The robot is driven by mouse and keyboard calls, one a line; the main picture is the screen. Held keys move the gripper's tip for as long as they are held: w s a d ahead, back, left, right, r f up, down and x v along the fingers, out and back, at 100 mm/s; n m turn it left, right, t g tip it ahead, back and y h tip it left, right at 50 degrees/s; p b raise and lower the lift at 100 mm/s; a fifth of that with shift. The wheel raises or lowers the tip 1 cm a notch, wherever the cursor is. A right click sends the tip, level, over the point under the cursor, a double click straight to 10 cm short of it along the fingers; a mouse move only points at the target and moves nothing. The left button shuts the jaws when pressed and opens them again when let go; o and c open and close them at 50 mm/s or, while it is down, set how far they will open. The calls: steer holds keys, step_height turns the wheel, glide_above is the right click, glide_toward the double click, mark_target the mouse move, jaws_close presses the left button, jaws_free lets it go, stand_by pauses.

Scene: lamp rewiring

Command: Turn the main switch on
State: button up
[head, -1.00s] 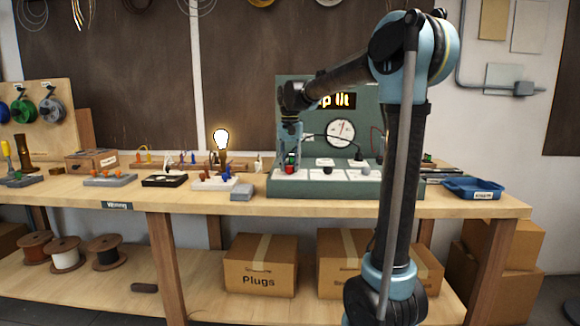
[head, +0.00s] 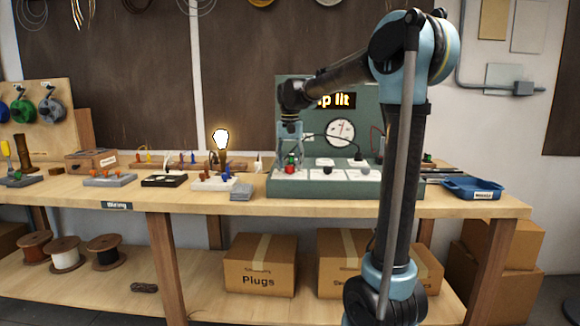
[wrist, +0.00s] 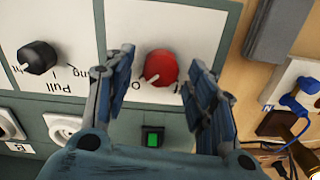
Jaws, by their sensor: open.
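The main switch appears to be the red round knob (wrist: 158,67) on a white plate of the green test panel. It also shows in the head view (head: 290,169). A white mark on the knob points to the lower left in the wrist view, near an O-like mark. My gripper (wrist: 160,74) is open, its fingers on either side of the knob in that view and apart from it. In the head view my gripper (head: 289,150) is above the knob. The bulb (head: 221,138) glows and the display (head: 337,101) reads lit.
A black knob (wrist: 38,57) is beside the red one. A grey block (head: 241,194) and a white terminal block (head: 215,184) are left of the panel. A blue tray (head: 472,188) is at the right. Free room lies above the panel's controls.

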step_height(320, 180, up, 11)
steer(key=shift+r, duration=0.2)
stand_by(0.3)
steer(key=s+d+f, duration=0.7)
steer(key=s+f, duration=0.3)
steer(key=f, duration=0.1)
steer(key=s+d+f+n+t, duration=0.1)
steer(key=s+d+f, duration=0.6)
steer(key=s+f, duration=0.4)
steer(key=s+d+f+n+t, duration=0.1)
steer(key=s+d+f, duration=0.6)
steer(key=s+f, duration=0.4)
steer(key=shift+f, duration=0.85)
steer(key=shift+w+f, duration=0.2)
steer(key=shift+w, duration=0.25)
